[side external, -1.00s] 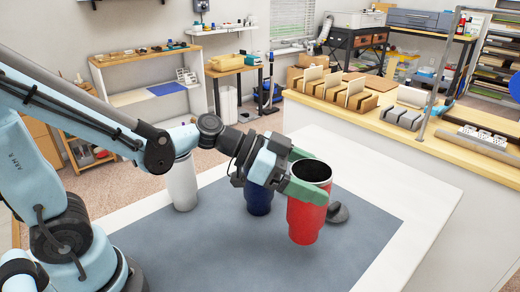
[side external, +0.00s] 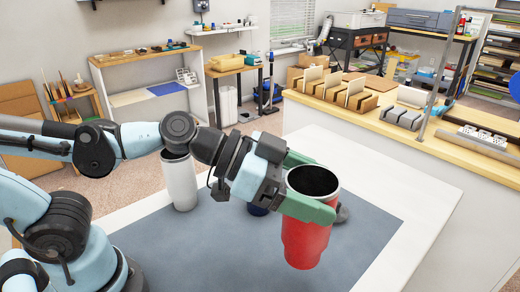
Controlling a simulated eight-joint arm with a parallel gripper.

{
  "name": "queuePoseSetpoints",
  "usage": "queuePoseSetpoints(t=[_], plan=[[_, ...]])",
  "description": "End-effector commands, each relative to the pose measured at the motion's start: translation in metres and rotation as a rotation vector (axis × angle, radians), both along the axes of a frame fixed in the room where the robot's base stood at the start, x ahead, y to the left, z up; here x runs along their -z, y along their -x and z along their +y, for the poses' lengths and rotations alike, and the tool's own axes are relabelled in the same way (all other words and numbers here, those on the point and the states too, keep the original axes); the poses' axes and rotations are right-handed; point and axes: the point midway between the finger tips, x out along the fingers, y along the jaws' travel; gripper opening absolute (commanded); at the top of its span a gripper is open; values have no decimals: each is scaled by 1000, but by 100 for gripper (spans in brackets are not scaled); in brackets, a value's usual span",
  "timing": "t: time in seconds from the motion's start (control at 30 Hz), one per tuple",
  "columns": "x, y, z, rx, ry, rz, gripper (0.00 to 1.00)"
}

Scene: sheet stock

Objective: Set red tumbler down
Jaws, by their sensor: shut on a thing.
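The red tumbler (side external: 306,242) is upright, with its dark open top facing up, over the right part of the grey mat (side external: 200,250). My gripper (side external: 312,185) is shut on it from the left. One green finger lies across its near side below the rim; the other is at the far side, partly hidden. I cannot tell for certain whether its base touches the mat or hangs above it.
A white tumbler (side external: 181,186) stands to the left behind my arm. A dark blue tumbler (side external: 257,211) is mostly hidden behind my gripper. A dark grey object (side external: 342,214) lies just behind the red tumbler. The mat's front is clear.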

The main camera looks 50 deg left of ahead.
Motion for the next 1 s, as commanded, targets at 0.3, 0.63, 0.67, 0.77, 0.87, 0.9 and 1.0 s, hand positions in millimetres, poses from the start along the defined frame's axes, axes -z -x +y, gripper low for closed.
queuePoseSetpoints(t=[0.3, 0.63, 0.67, 0.77, 0.87, 0.9, 1.0], plan=[[38, -7, 38, -236, -1, -4, 20], [52, -16, 71, -447, -2, -4, 20], [53, -17, 74, -465, -1, -4, 20], [54, -19, 83, -524, -2, -3, 20], [54, -22, 93, -588, -2, -4, 20], [53, -23, 97, -614, -1, -3, 20], [51, -26, 108, -682, -3, -3, 20]])
